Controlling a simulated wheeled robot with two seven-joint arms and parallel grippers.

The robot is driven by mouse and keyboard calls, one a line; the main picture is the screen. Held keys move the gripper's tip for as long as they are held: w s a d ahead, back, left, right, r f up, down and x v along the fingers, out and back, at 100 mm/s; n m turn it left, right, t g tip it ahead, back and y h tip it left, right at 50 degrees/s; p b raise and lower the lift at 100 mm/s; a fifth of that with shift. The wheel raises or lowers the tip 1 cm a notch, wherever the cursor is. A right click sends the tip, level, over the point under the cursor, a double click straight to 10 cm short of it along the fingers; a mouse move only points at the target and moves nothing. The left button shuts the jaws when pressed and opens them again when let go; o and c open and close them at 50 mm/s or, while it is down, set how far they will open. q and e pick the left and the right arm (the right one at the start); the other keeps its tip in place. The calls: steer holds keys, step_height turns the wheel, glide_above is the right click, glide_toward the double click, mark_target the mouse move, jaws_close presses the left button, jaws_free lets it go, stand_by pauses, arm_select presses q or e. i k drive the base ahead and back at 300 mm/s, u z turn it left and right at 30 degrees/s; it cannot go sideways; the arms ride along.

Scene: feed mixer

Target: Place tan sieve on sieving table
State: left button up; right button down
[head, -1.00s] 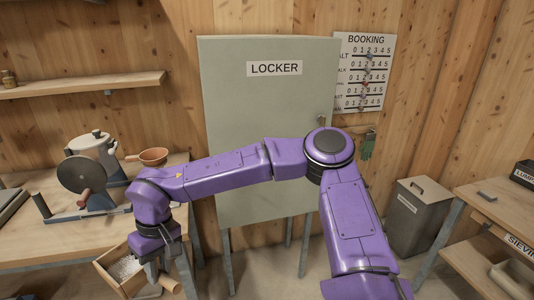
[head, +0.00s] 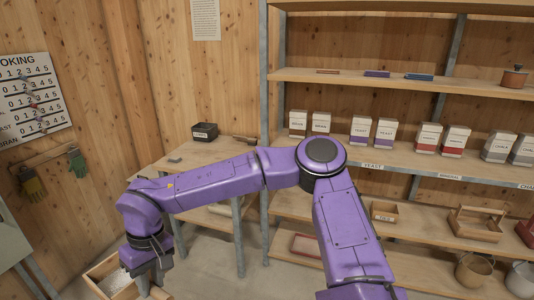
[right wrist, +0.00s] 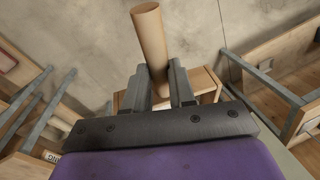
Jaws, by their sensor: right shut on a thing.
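The tan sieve (head: 103,272) is a square wooden-walled frame with pale mesh or contents inside, at the lower left of the head view. My right gripper (head: 150,270) is shut on its round wooden handle and holds it in front of me, clear of the table. In the right wrist view the handle (right wrist: 150,40) sticks out past the fingers (right wrist: 158,88), and part of the sieve's frame (right wrist: 207,82) shows behind them. The sieving table (head: 178,155) is the wooden table in the corner, partly hidden by my right arm. My left gripper is out of view.
A black box (head: 204,132) and a small grey block (head: 175,159) lie on the sieving table. Tall shelves (head: 400,82) with packets and containers stand to its right. Gloves (head: 32,183) hang on the left wall. Floor shows between the sieve and the table.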

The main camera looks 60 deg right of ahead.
mark_target(214, 160)
steer(key=z, duration=0.45)
steer(key=i, duration=0.7)
steer(key=z, duration=0.45)
steer(key=i, duration=1.9)
steer(key=u, duration=0.1)
